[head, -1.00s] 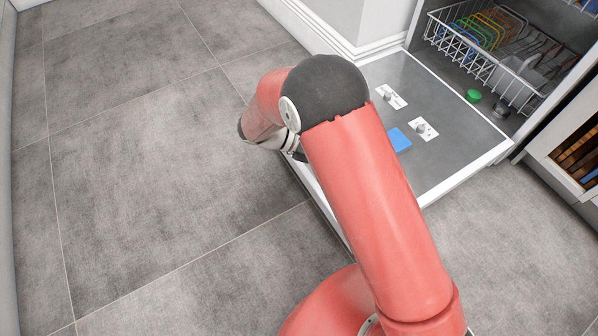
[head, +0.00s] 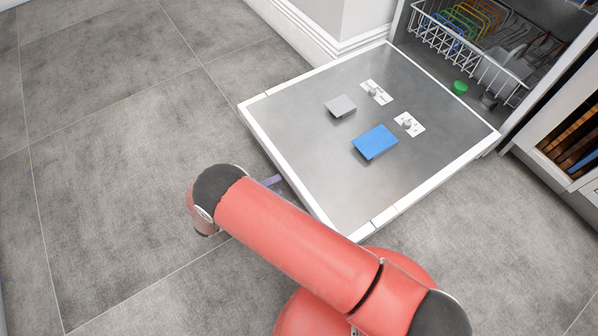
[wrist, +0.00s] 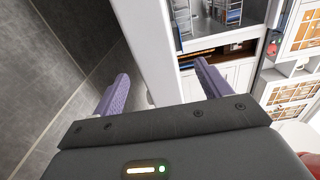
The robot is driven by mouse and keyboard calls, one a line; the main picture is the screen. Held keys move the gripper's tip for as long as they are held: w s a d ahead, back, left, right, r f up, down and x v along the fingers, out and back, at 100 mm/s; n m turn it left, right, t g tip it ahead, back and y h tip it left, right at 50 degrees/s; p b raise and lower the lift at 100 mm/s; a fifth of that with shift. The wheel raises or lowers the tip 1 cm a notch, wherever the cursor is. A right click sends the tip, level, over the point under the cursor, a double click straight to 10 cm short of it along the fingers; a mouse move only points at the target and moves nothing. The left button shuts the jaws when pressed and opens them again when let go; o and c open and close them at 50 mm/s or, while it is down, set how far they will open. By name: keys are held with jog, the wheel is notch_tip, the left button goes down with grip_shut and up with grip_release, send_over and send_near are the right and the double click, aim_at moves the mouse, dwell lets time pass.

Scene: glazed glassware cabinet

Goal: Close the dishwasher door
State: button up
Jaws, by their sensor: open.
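The dishwasher door (head: 300,150) is folded down and open, its steel inner face up, with a white rim. It reaches out from the dishwasher opening at the upper right in the head view. My gripper's purple fingertip (head: 272,181) shows just outside the door's outer left edge; whether it touches cannot be told. In the wrist view my gripper (wrist: 162,85) has its two purple fingers wide apart with nothing held. A pale upright-looking panel (wrist: 148,50), probably the door's edge, runs past between and beyond the fingers. My forearm hides the floor near the door's front corner.
On the door's face are a blue flap (head: 375,142), a grey flap (head: 341,106) and two small white dial plates. A white wire rack (head: 470,45) with coloured dishes sits inside the dishwasher. A green cap (head: 460,88) lies near the hinge. The tiled floor (head: 110,150) at left is clear.

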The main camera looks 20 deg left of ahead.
aim_at(289, 181)
jog(key=shift+f+n, duration=0.3)
jog(key=shift+f, duration=0.05)
jog(key=shift+w+d, duration=0.2)
jog(key=shift+x, duration=3.5)
jog(key=shift+r, duration=0.1)
jog(key=shift+c, duration=0.2)
